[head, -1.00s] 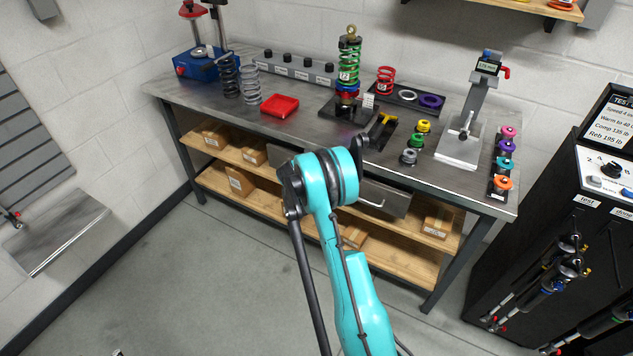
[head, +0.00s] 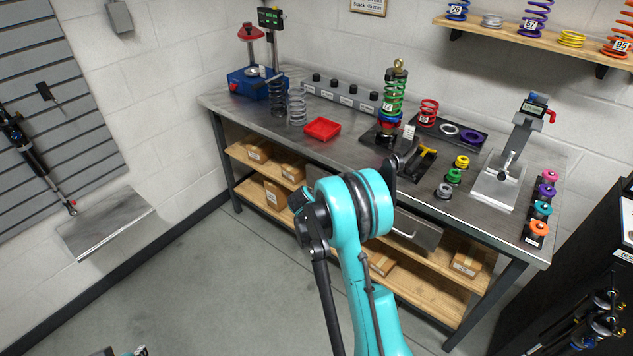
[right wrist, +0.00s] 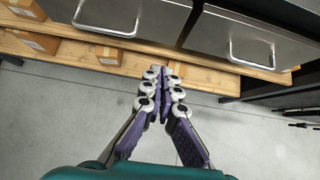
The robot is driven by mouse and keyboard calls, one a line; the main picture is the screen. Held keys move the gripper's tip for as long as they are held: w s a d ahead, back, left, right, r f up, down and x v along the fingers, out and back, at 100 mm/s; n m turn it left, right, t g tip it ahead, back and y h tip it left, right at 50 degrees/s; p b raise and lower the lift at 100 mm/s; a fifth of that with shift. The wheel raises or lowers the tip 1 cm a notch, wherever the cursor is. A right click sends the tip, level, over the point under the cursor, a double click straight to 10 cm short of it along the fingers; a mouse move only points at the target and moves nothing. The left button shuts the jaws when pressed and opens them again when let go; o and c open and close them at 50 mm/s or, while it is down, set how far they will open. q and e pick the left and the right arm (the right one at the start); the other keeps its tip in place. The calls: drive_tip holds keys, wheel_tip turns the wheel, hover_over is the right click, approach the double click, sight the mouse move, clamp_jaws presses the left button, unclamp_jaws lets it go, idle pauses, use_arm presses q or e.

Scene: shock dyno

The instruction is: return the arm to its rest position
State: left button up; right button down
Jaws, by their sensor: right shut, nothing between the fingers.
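My right arm (head: 363,230) rises from the bottom of the head view, bent at a teal joint in front of the workbench. Its gripper is hidden behind the arm there. In the right wrist view my right gripper (right wrist: 161,72) is shut and empty, its fingers together, pointing toward the bench drawers. It appears apart from the drawers and the shelf. My left gripper is not clearly in view; a small dark and pale piece shows at the bottom left edge of the head view, and I cannot tell what it is.
The workbench (head: 345,156) carries a green coil-over shock (head: 394,95), a red tray (head: 322,129), springs, colored bushings and a gauge stand (head: 510,160). Drawer handles (right wrist: 252,48) stick out at the front. A black cabinet (head: 560,270) stands at right. The floor (head: 220,280) at left is clear.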

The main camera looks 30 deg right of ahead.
drive_tip(key=s+a+r+m+t+y, duration=0.1)
drive_tip(key=s+a+r+m+y, duration=0.1)
drive_tip(key=s+a+r+m, duration=0.4)
drive_tip(key=s+a+r+m+t+y, duration=0.1)
drive_tip(key=s+a+r+m+y, duration=0.2)
drive_tip(key=a+r, duration=0.5)
drive_tip(key=s+a+r+m+y, duration=0.1)
drive_tip(key=s+a+m, duration=0.5)
drive_tip(key=s, duration=0.2)
drive_tip(key=s+a+r+m+t+y, duration=0.1)
drive_tip(key=s+a+m+y, duration=0.1)
drive_tip(key=s+a+m, duration=0.5)
drive_tip(key=shift+s+r+t, duration=0.25)
drive_tip(key=shift+s+t, duration=0.05)
drive_tip(key=shift+s, duration=0.8)
